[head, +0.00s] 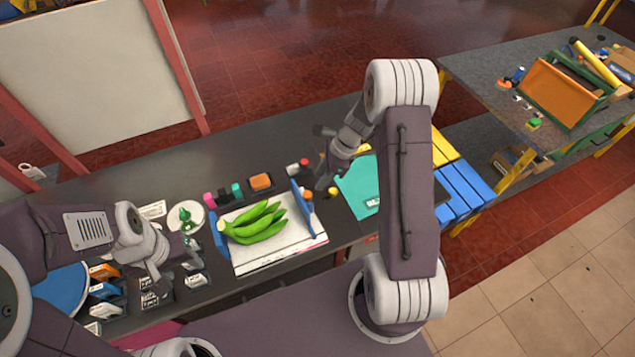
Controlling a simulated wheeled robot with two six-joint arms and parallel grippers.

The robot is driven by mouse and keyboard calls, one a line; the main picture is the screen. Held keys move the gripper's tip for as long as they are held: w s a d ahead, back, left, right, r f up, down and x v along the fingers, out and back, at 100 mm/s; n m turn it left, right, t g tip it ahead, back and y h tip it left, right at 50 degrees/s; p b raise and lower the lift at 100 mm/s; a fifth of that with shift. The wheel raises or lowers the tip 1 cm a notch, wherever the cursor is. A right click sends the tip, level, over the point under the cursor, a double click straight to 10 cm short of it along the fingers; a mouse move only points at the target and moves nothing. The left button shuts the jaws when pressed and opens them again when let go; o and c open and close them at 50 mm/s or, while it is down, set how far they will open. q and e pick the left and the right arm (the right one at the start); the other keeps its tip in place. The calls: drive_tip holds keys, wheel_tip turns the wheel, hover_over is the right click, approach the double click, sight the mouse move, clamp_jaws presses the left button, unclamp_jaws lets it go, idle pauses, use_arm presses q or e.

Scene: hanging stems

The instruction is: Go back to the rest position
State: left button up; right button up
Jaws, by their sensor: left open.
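My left gripper (192,262) is open at the lower left, over the counter near small black holders with white labels. Nothing shows between its fingers. My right gripper (322,182) hangs from the raised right arm near the middle of the view, beside the blue upright at the right end of the banana tray. Its fingertips are small and dark, so I cannot tell whether they are apart. A bunch of green bananas (255,223) lies on a white tray (280,257) between two blue uprights, apart from both grippers.
A white dish (187,214) with a green item, small coloured blocks and an orange block (261,181) stand nearby. Another table (480,70) holds an orange-and-green box.

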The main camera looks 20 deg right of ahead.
drive_tip(key=shift+w, duration=0.1)
idle(0.3)
drive_tip(key=s+a+n+h+b, duration=0.1)
drive_tip(key=s+a+n+b, duration=0.3)
drive_tip(key=a+n+b, duration=0.4)
drive_tip(key=s+d+f+n+h+b, duration=0.1)
drive_tip(key=s+d+n, duration=0.1)
drive_tip(key=s+n, duration=0.4)
drive_tip(key=s+d+f+n+h+b, duration=0.2)
drive_tip(key=s+n, duration=0.4)
drive_tip(key=n, duration=0.2)
drive_tip(key=shift+s, duration=0.3)
drive_tip(key=shift+s+r, duration=0.1)
drive_tip(key=shift+s, duration=0.05)
